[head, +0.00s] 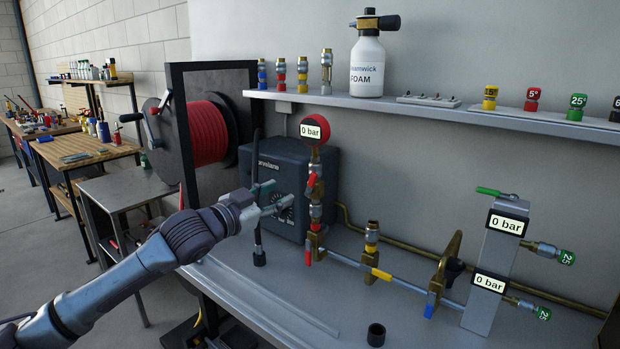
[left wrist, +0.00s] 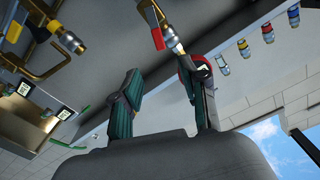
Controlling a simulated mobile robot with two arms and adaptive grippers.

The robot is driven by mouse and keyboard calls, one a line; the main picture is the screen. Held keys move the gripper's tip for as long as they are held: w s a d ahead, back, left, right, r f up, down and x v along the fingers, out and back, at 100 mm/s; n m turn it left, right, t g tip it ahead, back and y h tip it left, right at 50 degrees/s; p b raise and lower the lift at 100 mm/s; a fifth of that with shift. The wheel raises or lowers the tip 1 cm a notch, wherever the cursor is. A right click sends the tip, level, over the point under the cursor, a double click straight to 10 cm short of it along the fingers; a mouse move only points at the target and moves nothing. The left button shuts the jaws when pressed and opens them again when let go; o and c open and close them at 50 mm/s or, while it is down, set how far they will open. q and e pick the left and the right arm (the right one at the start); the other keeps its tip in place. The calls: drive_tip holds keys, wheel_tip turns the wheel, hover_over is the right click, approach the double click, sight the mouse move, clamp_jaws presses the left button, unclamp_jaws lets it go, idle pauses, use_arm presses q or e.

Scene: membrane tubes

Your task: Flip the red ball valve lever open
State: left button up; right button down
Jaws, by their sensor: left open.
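A vertical brass and steel pipe stands on the bench under a round red gauge (head: 315,127) reading 0 bar. A red lever (head: 312,181) sits on its upper part, and a second red lever (head: 308,257) sits near its foot. A red lever also shows in the left wrist view (left wrist: 157,38), beyond the fingertips; I cannot tell which of the two it is. My left gripper (head: 272,198) is open, left of the pipe and apart from it. Its two green-padded fingers show in the left wrist view (left wrist: 162,98) with nothing between them.
A slim black upright rod (head: 257,220) stands close at my left gripper. A dark grey box (head: 300,165) is behind, a red hose reel (head: 205,130) left. Yellow (head: 381,274), blue (head: 430,305) and green (head: 490,191) levers are to the right. A shelf (head: 430,108) runs above.

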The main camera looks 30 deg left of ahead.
sight(313, 178)
use_arm(q)
drive_tip(key=w+p, duration=0.1)
drive_tip(key=w, duration=0.2)
drive_tip(key=w+p, duration=0.1)
drive_tip(key=w, duration=0.3)
drive_tip(key=w+d+p, duration=0.1)
drive_tip(key=w+p, duration=0.1)
drive_tip(key=w, duration=0.1)
drive_tip(key=shift+w+r, duration=0.15)
drive_tip(key=shift+w, duration=0.9)
clamp_jaws()
